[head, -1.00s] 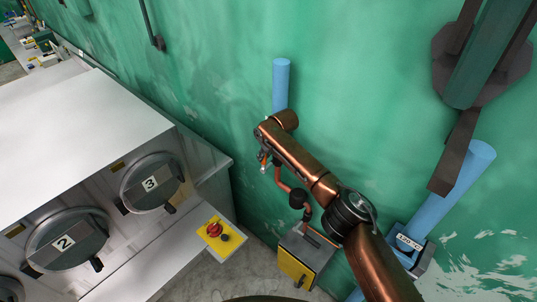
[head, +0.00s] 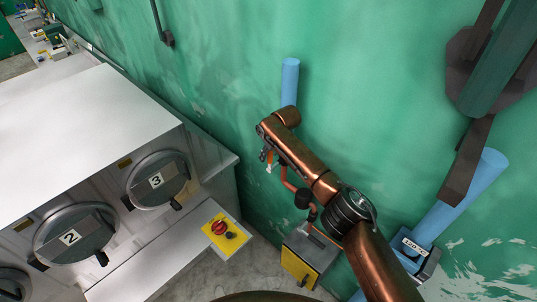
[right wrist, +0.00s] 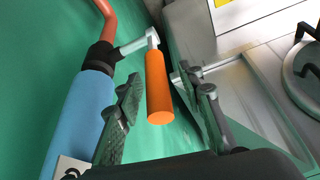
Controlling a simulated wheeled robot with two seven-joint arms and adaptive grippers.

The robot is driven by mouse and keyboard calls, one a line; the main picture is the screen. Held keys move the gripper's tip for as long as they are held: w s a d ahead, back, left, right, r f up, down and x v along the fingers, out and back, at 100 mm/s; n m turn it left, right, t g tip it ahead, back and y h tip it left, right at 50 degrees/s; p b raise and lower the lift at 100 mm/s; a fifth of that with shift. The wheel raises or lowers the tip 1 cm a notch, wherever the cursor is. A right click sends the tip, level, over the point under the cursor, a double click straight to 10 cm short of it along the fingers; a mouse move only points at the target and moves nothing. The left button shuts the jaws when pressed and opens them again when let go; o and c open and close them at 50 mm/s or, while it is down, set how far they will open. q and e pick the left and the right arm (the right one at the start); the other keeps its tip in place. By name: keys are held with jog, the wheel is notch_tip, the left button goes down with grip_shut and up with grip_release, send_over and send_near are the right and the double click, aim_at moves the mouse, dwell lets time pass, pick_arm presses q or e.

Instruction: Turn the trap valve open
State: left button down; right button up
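The trap valve's orange lever handle (right wrist: 157,88) hangs from a pale metal arm in the right wrist view. That arm joins a black valve body (right wrist: 99,57) on a pipe with a blue sleeve (right wrist: 82,112). My right gripper (right wrist: 168,90) is open, with one dark finger on each side of the handle; neither finger visibly touches it. How deep the handle sits between the fingers is hard to tell. In the head view, a small orange piece (head: 270,156) shows beside my right gripper (head: 265,157), mostly hidden by my copper arm. My left gripper is not in view.
Grey machines with round doors numbered 2 and 3 (head: 158,180) stand at left. A yellow panel with a red knob (head: 219,228) sits on their ledge. A grey and yellow box (head: 308,255) is below my arm. The green wall (head: 370,90) is close behind.

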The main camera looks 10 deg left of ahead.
jog(key=shift+d+r, duration=0.1)
jog(key=shift+d, duration=0.15)
jog(key=shift+r, duration=0.1)
jog(key=shift+s+r, duration=0.15)
jog(key=shift+r, duration=0.15)
jog(key=v, duration=1.1)
jog(key=x, duration=1.2)
jog(key=shift+f, duration=0.1)
jog(key=shift+d, duration=0.1)
